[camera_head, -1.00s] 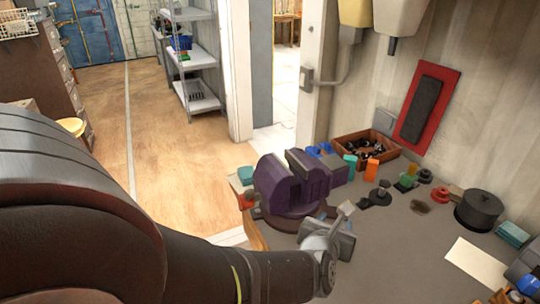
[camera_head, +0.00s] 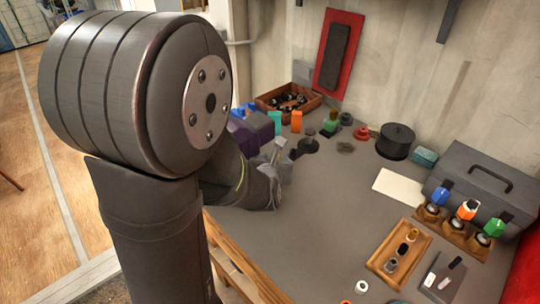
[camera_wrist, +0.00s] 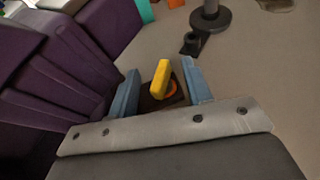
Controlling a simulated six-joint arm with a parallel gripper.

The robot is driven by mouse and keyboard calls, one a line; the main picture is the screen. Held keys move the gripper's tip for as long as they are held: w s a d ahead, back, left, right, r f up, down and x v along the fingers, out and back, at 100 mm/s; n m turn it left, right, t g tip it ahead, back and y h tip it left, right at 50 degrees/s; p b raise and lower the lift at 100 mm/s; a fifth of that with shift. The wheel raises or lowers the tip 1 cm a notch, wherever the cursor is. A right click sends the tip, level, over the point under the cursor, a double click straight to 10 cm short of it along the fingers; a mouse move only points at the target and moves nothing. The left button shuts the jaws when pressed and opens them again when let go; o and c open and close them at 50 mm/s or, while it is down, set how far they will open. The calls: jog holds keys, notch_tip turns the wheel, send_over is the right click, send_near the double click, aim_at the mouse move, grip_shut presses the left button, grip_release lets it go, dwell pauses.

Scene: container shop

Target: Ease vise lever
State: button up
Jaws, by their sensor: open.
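A purple vise (camera_wrist: 70,60) fills the left of the wrist view. In the head view only a part of the vise (camera_head: 245,138) shows behind my arm. A yellow lever (camera_wrist: 160,80) stands on a dark brown base with an orange ring beside the vise in the wrist view. I cannot tell whether it is joined to the vise. My gripper (camera_wrist: 160,67) is open, with one blue-grey finger on each side of the yellow lever and gaps showing. In the head view my gripper (camera_head: 281,157) is low over the bench, and it hides the lever.
The grey bench (camera_head: 325,200) is clear right of my gripper. A black round pot (camera_head: 395,142), a wooden crate (camera_head: 288,98) and small coloured parts stand toward the wall. A grey toolbox (camera_head: 482,185) and a wooden tray (camera_head: 398,252) are at the right.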

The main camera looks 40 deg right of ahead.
jog(key=shift+x, duration=0.85)
grip_shut()
jog(key=shift+s+d+n+t+y, duration=0.1)
jog(key=shift+n+t+y, duration=0.3)
jog(key=shift+n+t, duration=0.1)
jog(key=shift+n+t+y, duration=1.5)
jog(key=shift+n+y, duration=0.6)
jog(key=shift+n, duration=0.1)
jog(key=n+t+y, duration=0.1)
jog(key=n+y, duration=0.4)
jog(key=shift+y, duration=0.3)
jog(key=n+y, duration=0.4)
jog(key=y, duration=0.1)
jog(key=shift+n+g, duration=0.3)
jog(key=shift+g, duration=0.1)
jog(key=n+g+y, duration=0.3)
jog(key=n+y, duration=0.1)
jog(key=shift+n+y, duration=0.4)
